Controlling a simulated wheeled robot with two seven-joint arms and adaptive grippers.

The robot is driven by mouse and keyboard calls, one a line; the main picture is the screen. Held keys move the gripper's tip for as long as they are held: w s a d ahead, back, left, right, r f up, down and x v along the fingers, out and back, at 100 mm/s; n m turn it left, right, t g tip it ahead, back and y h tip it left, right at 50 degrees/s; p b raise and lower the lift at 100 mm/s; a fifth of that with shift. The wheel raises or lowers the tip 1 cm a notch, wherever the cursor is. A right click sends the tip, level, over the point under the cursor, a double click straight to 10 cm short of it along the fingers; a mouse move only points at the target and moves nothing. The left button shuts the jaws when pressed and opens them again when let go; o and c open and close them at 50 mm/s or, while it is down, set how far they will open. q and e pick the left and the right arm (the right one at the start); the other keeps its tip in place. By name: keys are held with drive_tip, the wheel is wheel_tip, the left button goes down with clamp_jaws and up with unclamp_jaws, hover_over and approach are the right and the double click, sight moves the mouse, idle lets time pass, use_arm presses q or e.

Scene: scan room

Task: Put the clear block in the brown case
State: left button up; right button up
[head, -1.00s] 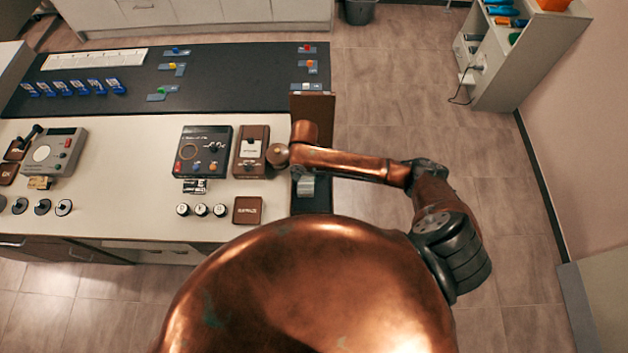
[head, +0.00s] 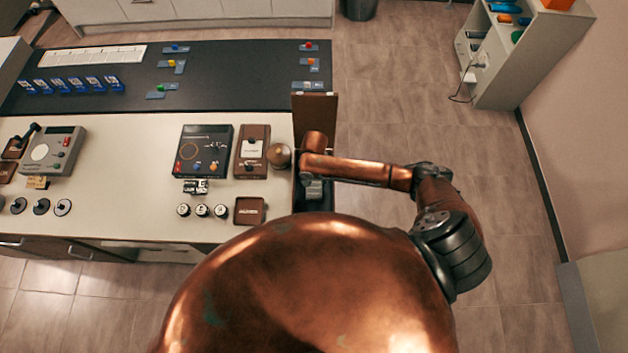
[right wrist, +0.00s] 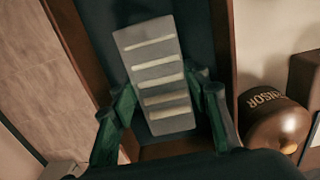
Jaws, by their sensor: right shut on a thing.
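The clear block (right wrist: 158,70) looks grey with pale crossbars in the right wrist view. My right gripper (right wrist: 165,100) is shut on it, with a green finger on each side. The brown case (right wrist: 223,45) has brown walls and a dark lining, which shows behind and around the block. In the head view the case, with its brown upright panel (head: 315,112), is at the right end of the table. My right gripper (head: 314,187) is over the case there, partly hidden by my arm. I cannot tell whether the block touches the lining. My left gripper is out of view.
A brown rounded knob labelled SENSOR (right wrist: 272,122) is close beside the case; it also shows in the head view (head: 279,156). Brown and black panels (head: 203,150) stand on the white table to the left. Open floor lies to the right.

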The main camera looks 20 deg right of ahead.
sight(314, 181)
drive_tip(key=o, duration=1.5)
drive_tip(key=shift+w+f, duration=0.15)
drive_tip(key=shift+r, duration=0.25)
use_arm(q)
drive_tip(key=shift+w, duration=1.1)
use_arm(e)
wheel_tip(314, 181, up, 12)
drive_tip(key=shift+f, duration=0.1)
